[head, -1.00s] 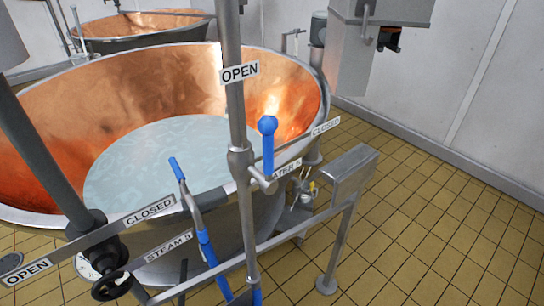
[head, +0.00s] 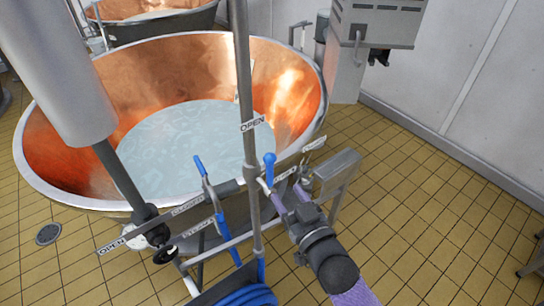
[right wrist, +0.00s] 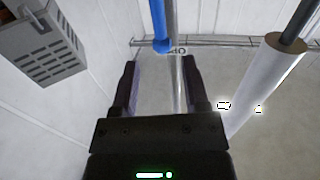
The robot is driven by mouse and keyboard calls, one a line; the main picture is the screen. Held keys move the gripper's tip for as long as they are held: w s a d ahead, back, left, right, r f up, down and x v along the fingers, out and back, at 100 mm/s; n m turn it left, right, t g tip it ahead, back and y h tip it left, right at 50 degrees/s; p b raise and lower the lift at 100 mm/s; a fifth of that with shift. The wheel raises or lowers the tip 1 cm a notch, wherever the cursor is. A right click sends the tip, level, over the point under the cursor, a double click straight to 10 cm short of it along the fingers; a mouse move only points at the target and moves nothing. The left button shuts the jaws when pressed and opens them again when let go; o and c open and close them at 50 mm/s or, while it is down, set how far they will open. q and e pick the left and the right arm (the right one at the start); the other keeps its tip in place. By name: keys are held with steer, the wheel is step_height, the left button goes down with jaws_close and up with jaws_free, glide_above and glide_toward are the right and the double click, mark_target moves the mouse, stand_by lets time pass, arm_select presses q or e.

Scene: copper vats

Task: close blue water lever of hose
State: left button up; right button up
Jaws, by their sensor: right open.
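The blue water lever (head: 270,168) stands upright on a valve at the vertical steel pipe, beside the OPEN label (head: 252,124). A CLOSED label (head: 314,144) is to its right. My right gripper (head: 289,197) is open, just below and to the right of the lever in the head view. In the right wrist view the lever (right wrist: 158,24) is ahead of the open fingers (right wrist: 158,64), and its lower end shows between and beyond the tips. The fingers look empty. I cannot tell whether they touch anything. My left gripper is out of view.
A copper vat (head: 60,130) with pale liquid stands behind the pipe. A blue-handled tool (head: 201,166) and a coiled blue hose (head: 248,296) are to the left. A steel box on a post (head: 340,168) is close by on the right. Tiled floor (head: 430,200) is clear at right.

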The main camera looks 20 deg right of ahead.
mark_target(272, 171)
steer(key=w, duration=0.3)
steer(key=w+a, duration=0.1)
steer(key=w, duration=0.5)
steer(key=shift+w+a+f+b, duration=0.15)
steer(key=shift+a+f+b, duration=0.05)
steer(key=shift+b, duration=0.1)
jaws_close()
stand_by(0.8)
